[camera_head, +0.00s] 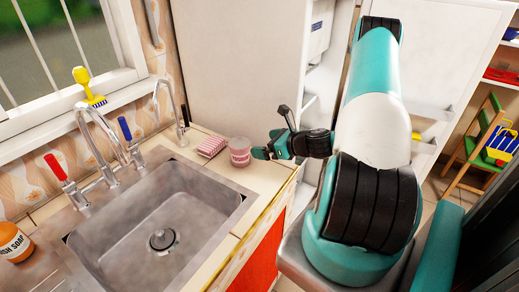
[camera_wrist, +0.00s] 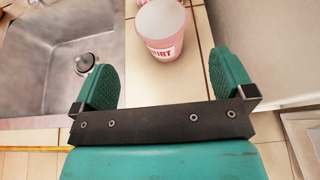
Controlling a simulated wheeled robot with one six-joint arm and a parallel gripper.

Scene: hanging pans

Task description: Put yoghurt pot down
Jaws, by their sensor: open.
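The yoghurt pot (camera_head: 239,151), pink and white with a red label, stands upright on the counter right of the sink. My gripper (camera_head: 262,151) is at its right side in the head view. In the wrist view the pot (camera_wrist: 162,30) stands ahead of my gripper (camera_wrist: 165,75), between the lines of its two green fingers but beyond their tips. The fingers are wide apart and empty, and no contact with the pot shows.
A metal sink (camera_head: 145,225) with taps lies left of the pot. A red-and-white striped item (camera_head: 212,146) sits close behind the pot. A soap bottle (camera_head: 14,243) stands at the far left. A tall white cabinet (camera_head: 235,70) rises behind the counter.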

